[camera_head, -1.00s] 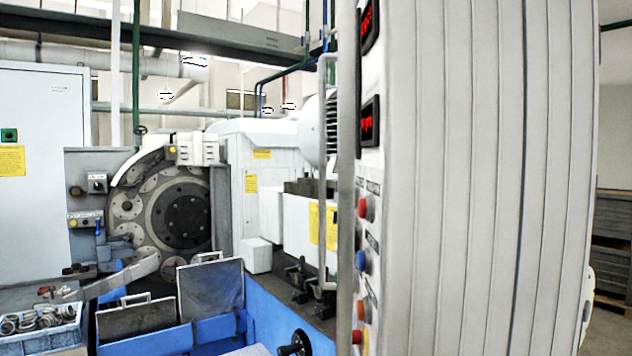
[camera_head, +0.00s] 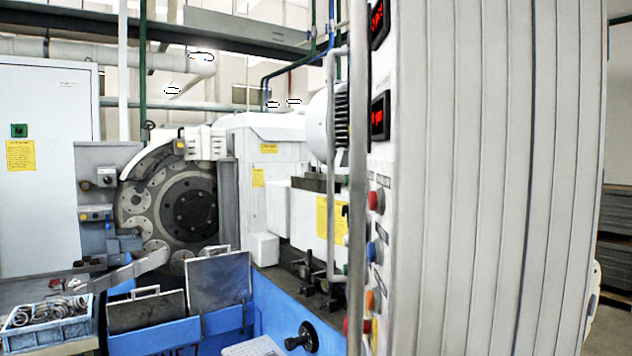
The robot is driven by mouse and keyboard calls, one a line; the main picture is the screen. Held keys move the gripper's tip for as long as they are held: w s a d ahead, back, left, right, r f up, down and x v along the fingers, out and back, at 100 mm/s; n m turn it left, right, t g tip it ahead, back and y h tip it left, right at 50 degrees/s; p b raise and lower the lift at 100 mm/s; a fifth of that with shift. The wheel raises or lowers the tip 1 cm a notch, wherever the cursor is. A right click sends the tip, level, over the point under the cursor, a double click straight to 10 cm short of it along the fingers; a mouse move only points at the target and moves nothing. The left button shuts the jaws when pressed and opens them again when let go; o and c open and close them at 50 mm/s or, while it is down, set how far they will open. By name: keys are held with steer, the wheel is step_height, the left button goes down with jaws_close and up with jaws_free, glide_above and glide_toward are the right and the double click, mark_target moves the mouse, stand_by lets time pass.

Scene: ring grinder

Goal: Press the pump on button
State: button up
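A control panel (camera_head: 380,165) faces left and is seen at a steep angle on the near edge of a large white cabinet (camera_head: 490,180). It carries a red button (camera_head: 376,200), a blue button (camera_head: 373,252) and an orange button (camera_head: 373,300), with more buttons below. Two red digital displays sit above, the lower display (camera_head: 379,116) and the upper display (camera_head: 377,18). The labels are too oblique to read, so I cannot tell which button is pump on. My gripper is not in view.
A grey vertical pole (camera_head: 357,170) stands close in front of the panel. Behind are the grinder's round disc (camera_head: 188,207), a blue machine bed (camera_head: 283,312) and a blue crate of rings (camera_head: 47,325). A white electrical cabinet (camera_head: 35,180) stands at far left.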

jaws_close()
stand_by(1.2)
